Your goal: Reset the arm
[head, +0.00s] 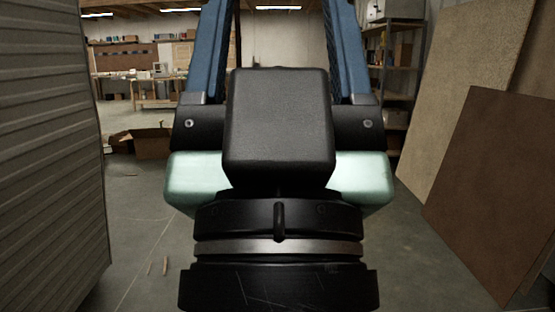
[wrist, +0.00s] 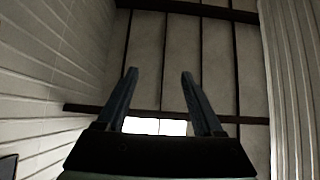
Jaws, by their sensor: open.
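My gripper (head: 281,20) stands upright in the middle of the head view, close to the camera. Its two blue fingers are spread apart with nothing between them, and their tips run past the top edge of the picture. In the wrist view my gripper (wrist: 158,72) also shows open and empty, its fingers pointing toward the ceiling (wrist: 180,50). My gripper touches nothing in either view.
A ribbed grey wall (head: 50,150) stands close on the left. Large brown boards (head: 500,190) lean on the right, before metal shelves (head: 395,75). An open cardboard box (head: 150,143) and a workbench (head: 135,90) are farther back. The concrete floor (head: 140,230) is mostly clear.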

